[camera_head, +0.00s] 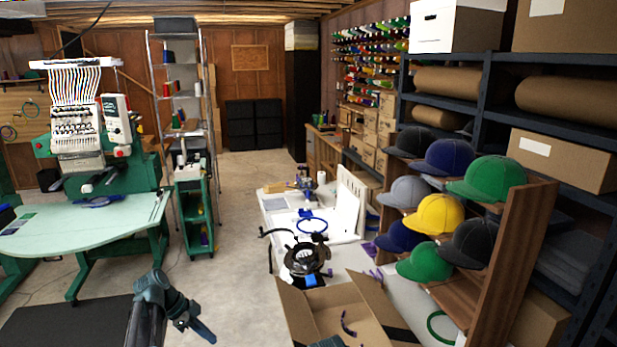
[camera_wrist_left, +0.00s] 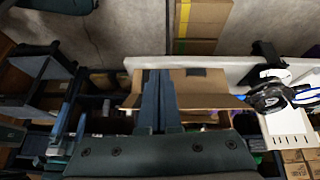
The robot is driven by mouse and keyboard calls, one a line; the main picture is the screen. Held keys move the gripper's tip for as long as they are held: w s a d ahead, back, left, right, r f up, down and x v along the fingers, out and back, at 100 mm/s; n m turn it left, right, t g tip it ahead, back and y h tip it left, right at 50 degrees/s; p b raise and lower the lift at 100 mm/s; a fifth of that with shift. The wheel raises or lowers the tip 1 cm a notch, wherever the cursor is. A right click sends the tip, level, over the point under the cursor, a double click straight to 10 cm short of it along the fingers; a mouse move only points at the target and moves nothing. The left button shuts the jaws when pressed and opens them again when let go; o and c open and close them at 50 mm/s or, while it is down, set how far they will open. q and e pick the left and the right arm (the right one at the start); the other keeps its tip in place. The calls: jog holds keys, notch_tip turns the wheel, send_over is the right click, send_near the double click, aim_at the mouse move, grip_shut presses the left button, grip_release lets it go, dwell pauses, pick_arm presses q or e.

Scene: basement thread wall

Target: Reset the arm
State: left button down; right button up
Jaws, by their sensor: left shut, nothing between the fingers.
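My left gripper (camera_head: 203,332) is at the bottom left of the head view, at the end of my bent arm. It hangs over the floor to the left of the open cardboard box. In the left wrist view its two blue-grey fingers (camera_wrist_left: 158,98) are together and hold nothing. The fingers show in front of the cardboard box (camera_wrist_left: 200,90) in that view.
The open cardboard box (camera_head: 365,312) stands at the front of the white table. A black round fixture (camera_head: 304,258) is behind it. A rack of caps (camera_head: 478,283) stands to the right. An embroidery machine (camera_head: 95,150) is at the left. The floor between is clear.

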pick_arm(q)
jog(key=s+d+f+n+y, duration=0.1)
jog(key=s+d+n+y, duration=0.2)
jog(key=s+d, duration=0.7)
jog(key=s+d+f+n+g+y, duration=0.1)
jog(key=s+d+f+n+y, duration=0.1)
jog(key=s+d+n+y, duration=0.2)
jog(key=s+d+n, duration=0.3)
jog(key=s+d, duration=0.4)
jog(key=shift+s, duration=0.15)
jog(key=shift+d, duration=0.1)
dwell(1.2)
